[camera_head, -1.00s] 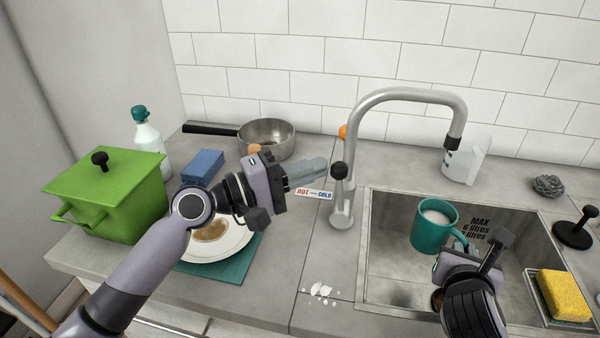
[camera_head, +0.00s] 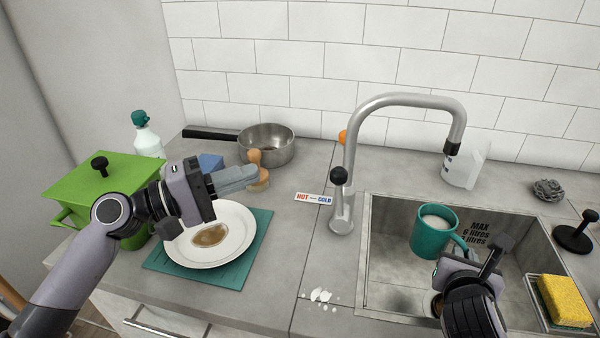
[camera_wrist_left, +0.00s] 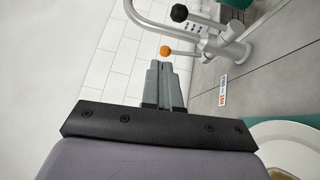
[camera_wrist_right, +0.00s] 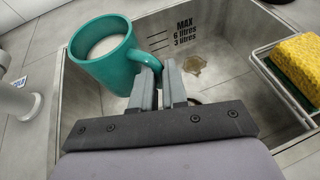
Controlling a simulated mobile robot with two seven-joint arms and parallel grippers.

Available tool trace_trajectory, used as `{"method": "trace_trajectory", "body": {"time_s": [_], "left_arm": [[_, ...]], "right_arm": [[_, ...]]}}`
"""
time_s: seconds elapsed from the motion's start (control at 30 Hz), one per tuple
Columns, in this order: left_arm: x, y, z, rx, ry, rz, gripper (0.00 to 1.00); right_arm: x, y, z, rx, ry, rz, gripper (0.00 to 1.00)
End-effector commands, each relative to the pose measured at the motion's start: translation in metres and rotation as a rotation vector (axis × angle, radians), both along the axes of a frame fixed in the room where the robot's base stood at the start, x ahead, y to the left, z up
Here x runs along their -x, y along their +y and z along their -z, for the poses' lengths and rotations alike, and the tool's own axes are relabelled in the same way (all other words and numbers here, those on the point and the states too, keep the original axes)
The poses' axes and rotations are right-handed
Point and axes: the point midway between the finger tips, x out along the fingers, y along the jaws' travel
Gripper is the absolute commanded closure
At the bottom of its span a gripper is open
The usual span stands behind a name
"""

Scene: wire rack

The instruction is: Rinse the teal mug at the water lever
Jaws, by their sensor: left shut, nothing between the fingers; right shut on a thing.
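The teal mug (camera_head: 433,236) is upright in or above the sink, below the spout of the grey tap (camera_head: 400,100); its inside looks pale. My right gripper (camera_head: 468,258) is shut on its handle; the mug (camera_wrist_right: 112,60) also shows in the right wrist view. No water stream shows at the spout. The water lever has a black knob (camera_head: 339,175) on the tap's left side, near the hot-cold label (camera_head: 313,198). My left gripper (camera_head: 238,178) is shut and empty above the plate, well left of the lever. Whether the mug touches the sink floor is unclear.
A plate (camera_head: 240,225) with a brown stain lies on a teal mat (camera_head: 165,260). A green pot (camera_head: 75,185), spray bottle (camera_head: 147,140), brush (camera_head: 256,165) and pan (camera_head: 268,140) are at left. The sink (camera_head: 385,285) has a yellow sponge (camera_head: 565,300) at its right.

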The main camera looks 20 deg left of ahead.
Motion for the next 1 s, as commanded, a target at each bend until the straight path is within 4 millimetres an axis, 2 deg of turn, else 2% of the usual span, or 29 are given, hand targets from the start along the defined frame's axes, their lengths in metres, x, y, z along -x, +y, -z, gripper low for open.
{"method": "trace_trajectory", "body": {"time_s": [0.2, 0.67, 1.0], "left_arm": [[0.011, 0.014, -0.001, 0.001, 0.001, -0.001, 1.00], [0.013, 0.017, -0.002, 0.000, 0.000, 0.000, 1.00], [0.013, 0.017, -0.002, 0.001, 0.001, 0.000, 1.00]], "right_arm": [[-0.001, 0.000, -0.002, -0.001, -0.006, -0.001, 1.00], [0.000, -0.001, -0.002, -0.001, -0.006, 0.000, 1.00], [0.011, -0.018, -0.002, 0.000, -0.006, 0.001, 1.00]]}}
